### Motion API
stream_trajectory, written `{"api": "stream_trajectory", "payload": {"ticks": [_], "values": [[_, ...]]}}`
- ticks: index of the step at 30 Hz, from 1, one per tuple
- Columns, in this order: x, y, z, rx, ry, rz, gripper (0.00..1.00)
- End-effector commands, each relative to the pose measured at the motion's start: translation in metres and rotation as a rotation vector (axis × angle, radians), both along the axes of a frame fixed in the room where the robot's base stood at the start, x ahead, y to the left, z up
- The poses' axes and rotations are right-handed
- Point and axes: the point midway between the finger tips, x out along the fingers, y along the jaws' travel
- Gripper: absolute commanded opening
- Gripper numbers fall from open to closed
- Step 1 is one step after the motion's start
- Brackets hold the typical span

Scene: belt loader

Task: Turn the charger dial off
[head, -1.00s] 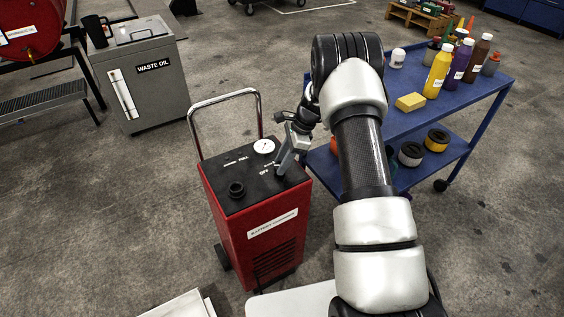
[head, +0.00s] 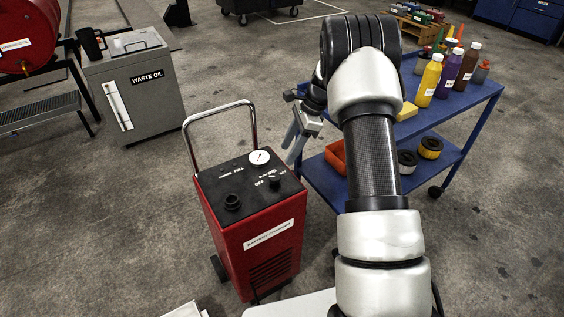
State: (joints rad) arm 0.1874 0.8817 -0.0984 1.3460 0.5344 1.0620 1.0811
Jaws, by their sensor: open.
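The red battery charger (head: 268,240) stands on the floor left of my arm, with a black top panel and a chrome handle (head: 187,128). The dial (head: 274,183) is a small dark knob near the right edge of the panel, beside the white "OFF" lettering. Its pointer is too small to read. A white gauge (head: 260,158) sits behind it and a larger black round fitting (head: 232,202) sits to its left. My gripper (head: 292,154) is open and empty, behind and right of the dial, apart from it, between the charger and the blue cart.
The blue cart (head: 462,128) stands right of my arm with bottles, a yellow sponge (head: 407,110), an orange bin (head: 335,155) and round filters on its shelves. A grey waste oil cabinet (head: 146,95) stands back left. Bare floor surrounds the charger's left side.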

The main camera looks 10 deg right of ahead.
Motion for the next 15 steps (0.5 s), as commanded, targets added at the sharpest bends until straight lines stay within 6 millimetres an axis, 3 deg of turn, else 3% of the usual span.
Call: {"api": "stream_trajectory", "payload": {"ticks": [1,6,15], "values": [[0.000,-0.006,0.013,-0.001,-0.003,-0.001,0.48],[0.000,-0.017,0.042,-0.001,-0.003,-0.001,0.48],[-0.002,-0.025,0.059,0.000,0.000,-0.001,0.48]]}}
